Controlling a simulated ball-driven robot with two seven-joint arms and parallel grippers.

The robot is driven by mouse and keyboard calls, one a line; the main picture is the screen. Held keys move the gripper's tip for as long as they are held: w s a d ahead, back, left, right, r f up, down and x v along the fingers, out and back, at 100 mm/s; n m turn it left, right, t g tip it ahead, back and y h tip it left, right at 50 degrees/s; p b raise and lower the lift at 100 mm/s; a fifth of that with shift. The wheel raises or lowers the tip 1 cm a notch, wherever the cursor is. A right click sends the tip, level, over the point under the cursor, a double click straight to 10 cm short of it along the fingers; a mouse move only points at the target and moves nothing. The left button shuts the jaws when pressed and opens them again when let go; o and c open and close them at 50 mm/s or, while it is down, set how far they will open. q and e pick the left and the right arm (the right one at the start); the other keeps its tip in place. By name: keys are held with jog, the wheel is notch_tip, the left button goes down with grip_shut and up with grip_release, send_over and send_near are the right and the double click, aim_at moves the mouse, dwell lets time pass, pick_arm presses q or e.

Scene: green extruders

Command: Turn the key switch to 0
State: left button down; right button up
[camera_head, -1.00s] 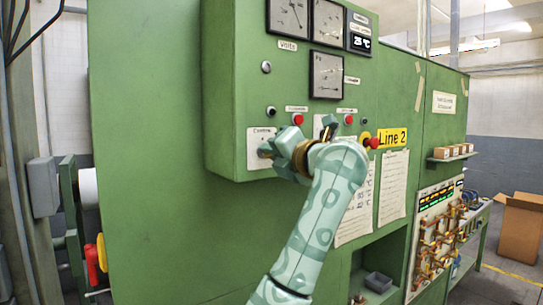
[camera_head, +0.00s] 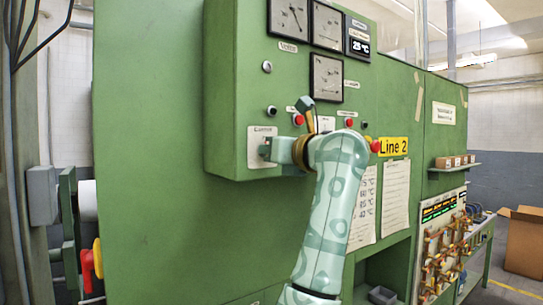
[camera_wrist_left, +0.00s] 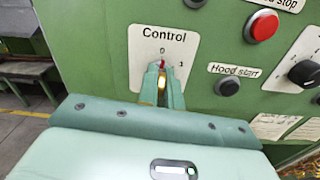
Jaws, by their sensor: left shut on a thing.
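The key switch (camera_wrist_left: 163,64) sits in the white "Control" plate (camera_wrist_left: 145,58) on the green cabinet. In the left wrist view, 0 is printed above it and 1 to its right. A small red part shows just under the 0, seeming to point up at it. My left gripper (camera_wrist_left: 161,88) is shut on the key, its fingers close to the plate and hiding most of it. In the head view, the left gripper (camera_head: 267,151) is at the plate's right part and the key itself is hidden. My right gripper is in neither view.
Right of the plate are a red stop button (camera_wrist_left: 263,26), a black "Hood start" button (camera_wrist_left: 228,87) and a black rotary knob (camera_wrist_left: 306,73). Gauges (camera_head: 326,77) are above. A red-handled yellow switch (camera_head: 96,262) is at lower left. The cabinet front left of the box is clear.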

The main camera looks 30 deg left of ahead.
pick_arm(q)
jog(key=shift+f+n, duration=0.2)
jog(key=shift+n, duration=0.3)
jog(key=c, duration=1.6)
grip_release()
jog(key=shift+r, duration=0.1)
jog(key=shift+o, duration=0.2)
jog(key=shift+d, duration=0.15)
jog(key=b+v, duration=0.5)
jog(key=v, duration=1.1)
jog(key=shift+d, duration=0.2)
jog(key=shift+a, duration=0.1)
